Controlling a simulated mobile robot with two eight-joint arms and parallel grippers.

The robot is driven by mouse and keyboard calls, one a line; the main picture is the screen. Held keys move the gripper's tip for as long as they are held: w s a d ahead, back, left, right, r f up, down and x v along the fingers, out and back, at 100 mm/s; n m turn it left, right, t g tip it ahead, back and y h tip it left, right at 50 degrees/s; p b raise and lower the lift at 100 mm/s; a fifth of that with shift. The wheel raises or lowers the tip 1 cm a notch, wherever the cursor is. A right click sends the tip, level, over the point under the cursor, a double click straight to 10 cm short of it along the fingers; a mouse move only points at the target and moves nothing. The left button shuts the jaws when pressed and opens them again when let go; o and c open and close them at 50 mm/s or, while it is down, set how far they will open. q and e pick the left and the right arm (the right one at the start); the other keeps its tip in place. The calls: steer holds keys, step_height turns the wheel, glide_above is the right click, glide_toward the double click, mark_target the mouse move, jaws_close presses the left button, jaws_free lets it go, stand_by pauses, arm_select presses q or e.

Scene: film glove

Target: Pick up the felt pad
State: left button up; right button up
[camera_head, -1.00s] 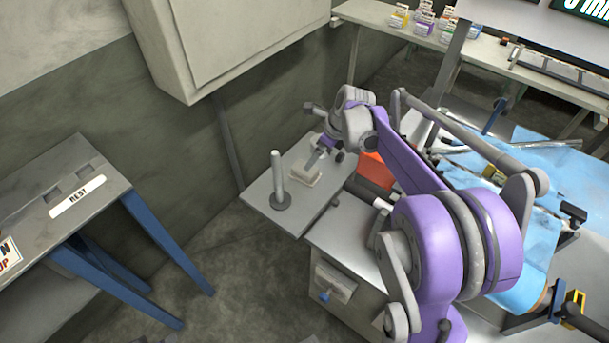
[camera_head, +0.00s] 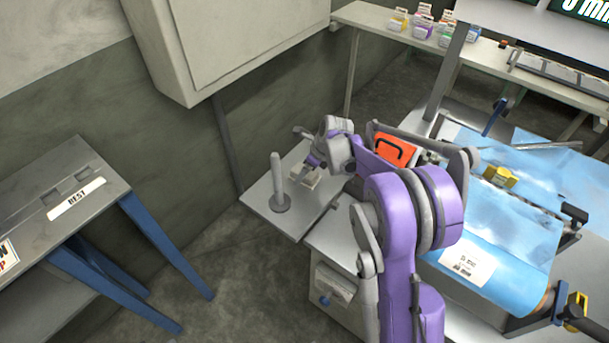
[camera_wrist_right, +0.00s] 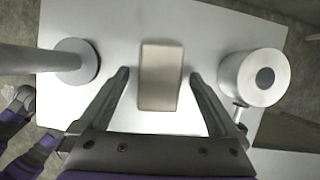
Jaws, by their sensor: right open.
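The felt pad is a small beige block (camera_head: 305,177) on the light grey side table near the wall. In the right wrist view the felt pad (camera_wrist_right: 160,90) lies flat between my two fingers, with a gap on each side. My right gripper (camera_wrist_right: 159,75) is open and empty, its fingertips pointing toward the table on both sides of the pad. In the head view my right gripper (camera_head: 311,168) is just over the pad and partly covers it.
A grey post on a round base (camera_head: 280,193) stands left of the pad. A metal cylinder (camera_wrist_right: 255,77) is at its right in the wrist view. A hanging cabinet (camera_head: 225,45) is above. An orange case (camera_head: 393,149) and blue sheet (camera_head: 510,225) lie to the right.

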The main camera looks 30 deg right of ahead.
steer(key=c, duration=1.5)
steer(key=shift+r, duration=0.1)
step_height(320, 180, up, 10)
steer(key=shift+f+p, duration=0.1)
steer(key=shift+p, duration=0.35)
